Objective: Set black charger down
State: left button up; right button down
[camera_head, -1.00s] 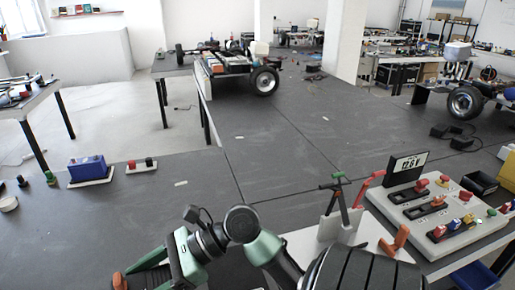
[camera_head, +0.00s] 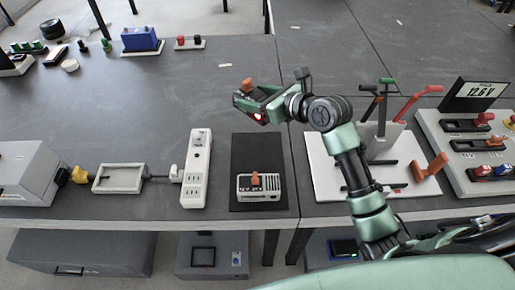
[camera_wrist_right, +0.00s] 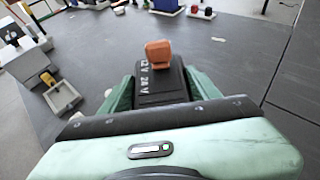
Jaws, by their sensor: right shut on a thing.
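My right gripper (camera_head: 252,102) is above the dark table, left of the table seam. It is shut on the black charger (camera_wrist_right: 160,88), a dark block marked 12V and 24V with an orange knob on top. In the wrist view the charger sits between the green fingers of my right gripper (camera_wrist_right: 163,95). In the head view mostly its orange knob (camera_head: 247,86) shows; the gripper hides much of the body. My left gripper is not in view.
A black mat (camera_head: 258,147) holds a white unit with an orange knob (camera_head: 259,188). To its left are a white power strip (camera_head: 196,165), a grey tray (camera_head: 118,178) and a grey box (camera_head: 25,170). A tool stand (camera_head: 385,140) and switch panel (camera_head: 450,145) stand right. The left middle table is clear.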

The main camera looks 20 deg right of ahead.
jog(key=shift+d+f+b, duration=0.15)
jog(key=shift+f+b, duration=1.05)
jog(key=shift+f, duration=7.2)
jog(key=shift+f, duration=0.1)
jog(key=shift+c, duration=1.9)
grip_release()
jog(key=shift+s+f, duration=0.1)
jog(key=shift+r, duration=0.2)
jog(key=v, duration=1.2)
jog(key=shift+f+p, duration=0.1)
jog(key=shift+p, duration=0.2)
